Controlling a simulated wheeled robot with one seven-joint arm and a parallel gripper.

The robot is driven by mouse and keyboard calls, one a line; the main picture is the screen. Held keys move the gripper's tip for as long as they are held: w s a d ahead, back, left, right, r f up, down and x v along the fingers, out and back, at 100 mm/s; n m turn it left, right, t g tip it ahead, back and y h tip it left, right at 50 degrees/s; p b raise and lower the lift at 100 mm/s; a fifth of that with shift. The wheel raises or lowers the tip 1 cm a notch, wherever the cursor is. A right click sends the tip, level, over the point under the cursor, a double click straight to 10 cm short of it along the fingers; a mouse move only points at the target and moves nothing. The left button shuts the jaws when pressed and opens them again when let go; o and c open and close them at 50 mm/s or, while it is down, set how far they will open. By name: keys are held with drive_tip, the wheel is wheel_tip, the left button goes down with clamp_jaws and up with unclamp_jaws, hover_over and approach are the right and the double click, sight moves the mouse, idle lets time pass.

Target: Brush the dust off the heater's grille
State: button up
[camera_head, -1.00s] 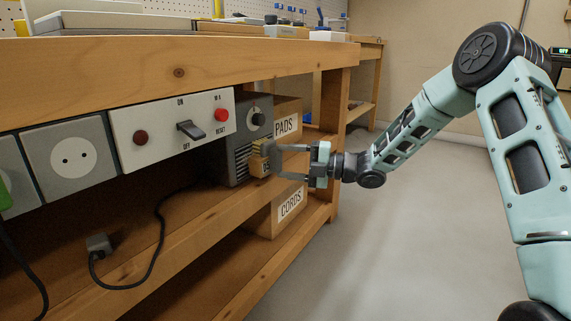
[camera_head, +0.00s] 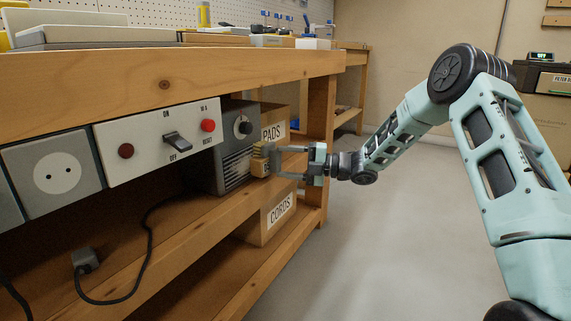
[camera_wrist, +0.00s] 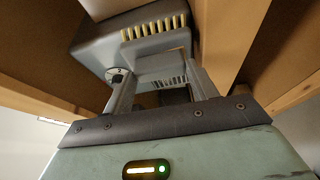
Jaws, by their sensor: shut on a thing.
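The heater (camera_head: 235,145) is a grey box with a round knob on its front, standing on the shelf under the bench top. Pale slats of its grille (camera_head: 236,168) show below the knob. My gripper (camera_head: 280,161) is shut on a brush (camera_head: 260,160), a small block with yellowish bristles. The brush is at the right edge of the heater's front; I cannot tell whether it touches the grille. In the wrist view, my two fingers flank the grey brush body (camera_wrist: 163,66), with yellow tufts beyond it and the heater's knob (camera_wrist: 117,76) at left.
Right of the heater are a PADS box (camera_head: 272,130) and, lower, a CORDS box (camera_head: 279,211). A switch panel (camera_head: 160,145) and a socket (camera_head: 55,174) are to the left. The floor at right is clear.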

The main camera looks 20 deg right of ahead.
drive_tip(key=shift+s+a, duration=0.5)
drive_tip(key=shift+a, duration=0.3)
drive_tip(key=shift+s+a, duration=0.45)
drive_tip(key=shift+a, duration=0.3)
drive_tip(key=shift+s+a+b, duration=1.2)
drive_tip(key=shift+s+a, duration=1.75)
drive_tip(key=shift+a, duration=1.1)
drive_tip(key=shift+w+d+r+p, duration=0.1)
drive_tip(key=shift+w+d+p, duration=0.15)
drive_tip(key=shift+w+d, duration=1.35)
drive_tip(key=shift+w+d+r+p, duration=0.1)
drive_tip(key=shift+w+d+p, duration=0.2)
drive_tip(key=shift+w+d, duration=1.3)
drive_tip(key=shift+w+d+r+p, duration=0.1)
drive_tip(key=shift+w+d+p, duration=0.15)
drive_tip(key=shift+w+d, duration=1.35)
drive_tip(key=shift+s+d, duration=0.6)
drive_tip(key=shift+s, duration=0.1)
drive_tip(key=shift+a+f, duration=0.1)
drive_tip(key=s+a+b, duration=0.2)
drive_tip(key=s+a, duration=0.6)
drive_tip(key=a, duration=0.3)
